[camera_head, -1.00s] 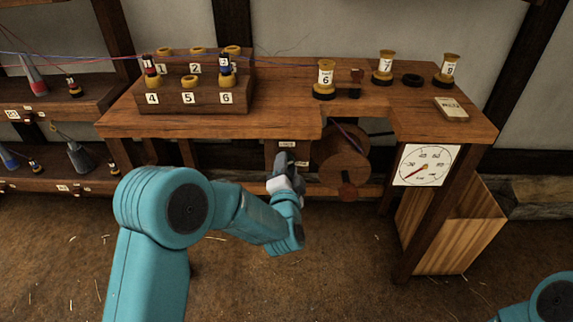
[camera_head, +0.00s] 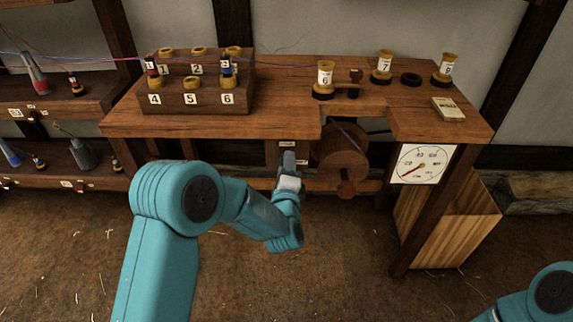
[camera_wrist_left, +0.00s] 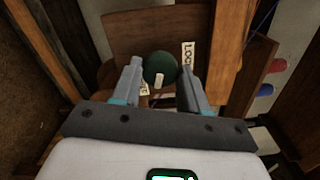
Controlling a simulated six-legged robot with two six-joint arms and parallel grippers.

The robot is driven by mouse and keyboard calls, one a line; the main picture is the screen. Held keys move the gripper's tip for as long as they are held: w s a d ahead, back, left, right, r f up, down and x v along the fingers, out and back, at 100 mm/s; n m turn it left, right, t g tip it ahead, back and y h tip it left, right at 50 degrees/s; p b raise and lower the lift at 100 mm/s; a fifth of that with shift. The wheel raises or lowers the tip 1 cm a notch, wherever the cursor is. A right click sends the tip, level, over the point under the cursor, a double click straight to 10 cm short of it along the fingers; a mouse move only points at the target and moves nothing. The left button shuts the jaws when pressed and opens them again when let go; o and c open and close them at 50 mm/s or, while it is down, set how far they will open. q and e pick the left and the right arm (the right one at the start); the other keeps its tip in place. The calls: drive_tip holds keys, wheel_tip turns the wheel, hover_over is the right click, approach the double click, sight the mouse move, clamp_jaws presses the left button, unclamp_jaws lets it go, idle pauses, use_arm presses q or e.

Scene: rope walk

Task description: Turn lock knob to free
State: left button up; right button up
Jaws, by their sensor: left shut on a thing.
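The lock knob (camera_wrist_left: 160,66) is round and dark green with a short white mark. In the left wrist view it sits between the fingertips of my left gripper (camera_wrist_left: 160,82), which is shut on it. The white mark points down in that view, toward a small pale label (camera_wrist_left: 145,90) that I cannot read. A label reading "LOCK" (camera_wrist_left: 188,52) is to the right of the knob. In the head view my left gripper (camera_head: 288,162) is under the front edge of the bench and hides the knob. My right gripper is out of view.
A wooden drum (camera_head: 342,146) and a red-brown handle (camera_head: 346,189) are just right of my left gripper. A dial gauge (camera_head: 423,164) hangs farther right, above a wooden bin (camera_head: 455,235). The bench top (camera_head: 285,119) carries a numbered block (camera_head: 206,98) and spools.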

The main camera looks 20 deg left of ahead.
use_arm(q)
drive_tip(key=shift+m, duration=0.4)
drive_tip(key=o, duration=1.1)
drive_tip(key=shift+c, duration=0.2)
drive_tip(key=v, duration=1.6)
drive_tip(key=shift+s+p, duration=0.2)
drive_tip(key=shift+p, duration=0.15)
drive_tip(key=shift+d, duration=0.1)
